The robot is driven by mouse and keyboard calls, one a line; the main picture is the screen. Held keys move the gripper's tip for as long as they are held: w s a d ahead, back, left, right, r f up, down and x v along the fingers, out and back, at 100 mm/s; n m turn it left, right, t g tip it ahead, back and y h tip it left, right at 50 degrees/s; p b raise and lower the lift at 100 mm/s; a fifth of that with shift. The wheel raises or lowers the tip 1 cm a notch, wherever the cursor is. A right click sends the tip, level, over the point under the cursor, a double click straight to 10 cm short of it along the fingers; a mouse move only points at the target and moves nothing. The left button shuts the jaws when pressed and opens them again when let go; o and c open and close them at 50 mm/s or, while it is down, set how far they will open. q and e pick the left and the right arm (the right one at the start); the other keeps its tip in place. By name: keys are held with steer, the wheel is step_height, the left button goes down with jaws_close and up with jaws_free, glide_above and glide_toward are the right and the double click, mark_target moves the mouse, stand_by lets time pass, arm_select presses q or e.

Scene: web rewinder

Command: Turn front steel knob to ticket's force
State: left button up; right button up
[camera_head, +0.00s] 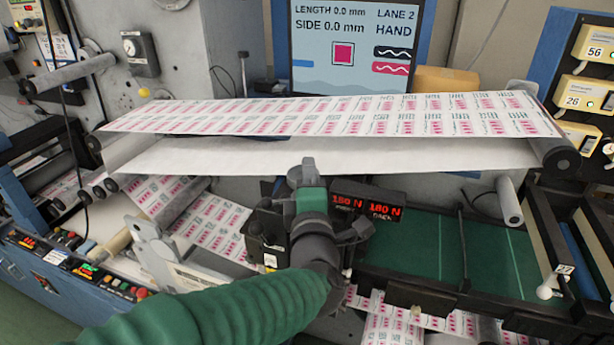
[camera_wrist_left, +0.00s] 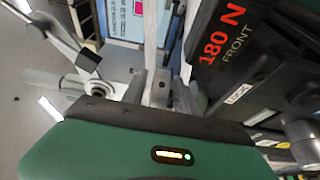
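My left gripper (camera_head: 308,172) reaches in over the green sleeve, in front of the black control box. Its fingers are not clear, so I cannot tell whether they are open. Two red displays (camera_head: 347,203) and (camera_head: 384,209) beside it each read 180 N. In the left wrist view the display labelled FRONT (camera_wrist_left: 222,35) reads 180 N. A grey rounded part (camera_wrist_left: 300,132) shows at that view's right edge, near a LOCK label (camera_wrist_left: 237,93); I cannot tell if it is the steel knob. In the head view my gripper and wrist cover part of the box. I cannot make out a ticket. My right gripper is out of view.
A printed web (camera_head: 340,116) spans rollers above the gripper. A screen (camera_head: 355,45) behind it shows LENGTH 0.0 mm and SIDE 0.0 mm. A green table (camera_head: 480,258) lies to the right. A blue console with buttons (camera_head: 85,270) stands at left.

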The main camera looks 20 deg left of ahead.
arm_select(q)
steer(key=shift+d, duration=0.15)
steer(key=shift+c, duration=1.2)
steer(key=shift+w, duration=0.1)
steer(key=shift+c, duration=1.1)
steer(key=shift+a, duration=0.2)
jaws_close()
steer(key=shift+a, duration=0.4)
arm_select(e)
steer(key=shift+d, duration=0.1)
arm_select(q)
steer(key=shift+d+y, duration=0.1)
steer(key=shift+y, duration=0.2)
